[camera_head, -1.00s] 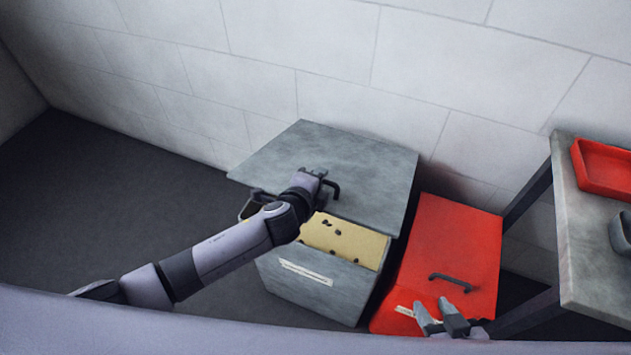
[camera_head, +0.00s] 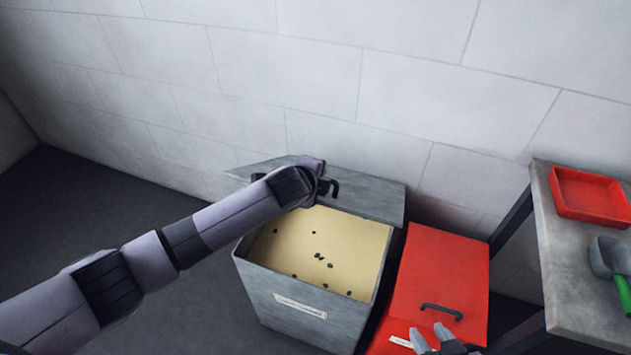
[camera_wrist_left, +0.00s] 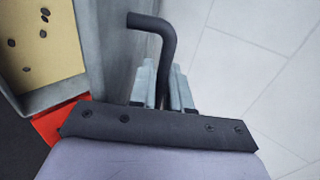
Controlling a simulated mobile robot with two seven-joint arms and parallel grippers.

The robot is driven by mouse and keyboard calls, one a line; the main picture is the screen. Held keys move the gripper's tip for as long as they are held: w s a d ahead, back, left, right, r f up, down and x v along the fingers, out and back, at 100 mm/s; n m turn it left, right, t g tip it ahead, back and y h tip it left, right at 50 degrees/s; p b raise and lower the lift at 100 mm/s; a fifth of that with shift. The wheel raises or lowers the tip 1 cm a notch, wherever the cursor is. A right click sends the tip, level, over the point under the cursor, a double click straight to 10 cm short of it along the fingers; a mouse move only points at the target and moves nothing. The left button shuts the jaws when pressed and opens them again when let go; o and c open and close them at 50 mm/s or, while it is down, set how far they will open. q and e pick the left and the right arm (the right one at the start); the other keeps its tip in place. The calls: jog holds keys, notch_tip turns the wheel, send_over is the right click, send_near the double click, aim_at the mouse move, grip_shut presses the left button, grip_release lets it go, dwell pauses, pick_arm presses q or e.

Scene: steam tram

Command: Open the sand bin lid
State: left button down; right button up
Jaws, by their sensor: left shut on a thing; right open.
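The grey sand bin (camera_head: 300,298) stands against the wall, its top mostly uncovered. Pale sand (camera_head: 335,240) with several dark bits shows inside. The grey lid (camera_head: 370,205) is at the bin's back edge, near the wall, raised and tilted. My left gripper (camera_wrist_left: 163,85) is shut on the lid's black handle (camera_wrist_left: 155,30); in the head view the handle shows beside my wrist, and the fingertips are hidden. My right gripper (camera_head: 436,338) is open and empty at the bottom edge, in front of the red box.
A red box (camera_head: 440,270) with a black handle stands right of the bin. At the far right, a grey table (camera_head: 565,270) holds a red tray (camera_head: 588,195) and a scoop with a green handle (camera_head: 612,260). Dark floor at left is clear.

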dwell(0.3)
pick_arm(q)
jog(key=c, duration=1.3)
grip_release()
jog(key=shift+r, duration=0.15)
jog(key=shift+v, duration=3.45)
